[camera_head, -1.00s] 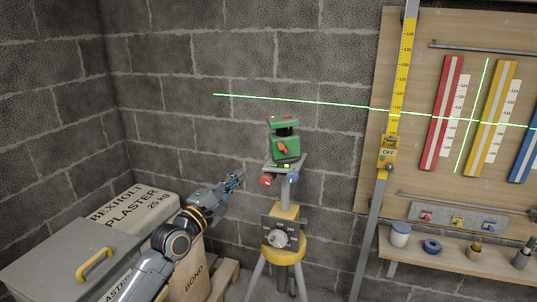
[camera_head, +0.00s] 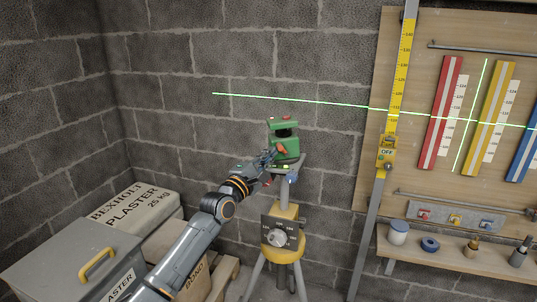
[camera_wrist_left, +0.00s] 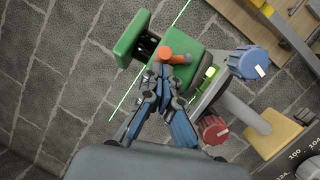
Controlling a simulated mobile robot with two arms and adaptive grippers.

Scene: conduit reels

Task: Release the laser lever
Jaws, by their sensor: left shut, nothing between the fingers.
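The green laser level (camera_head: 285,144) stands on a grey plate on top of a tripod. Its orange-red lever (camera_wrist_left: 174,55) shows on its side in the left wrist view, and it also shows in the head view (camera_head: 281,149). My left gripper (camera_head: 268,157) is at the near left side of the laser. In the left wrist view, the fingertips of my left gripper (camera_wrist_left: 163,70) are together, empty, right by the lever. I cannot tell whether they touch it. My right gripper is not in view.
A red knob (camera_wrist_left: 213,130) and a blue knob (camera_wrist_left: 249,62) sit under the laser. The tripod (camera_head: 287,248) has a yellow head with a dial. A board (camera_head: 440,75) and measuring staff (camera_head: 402,72) stand right.

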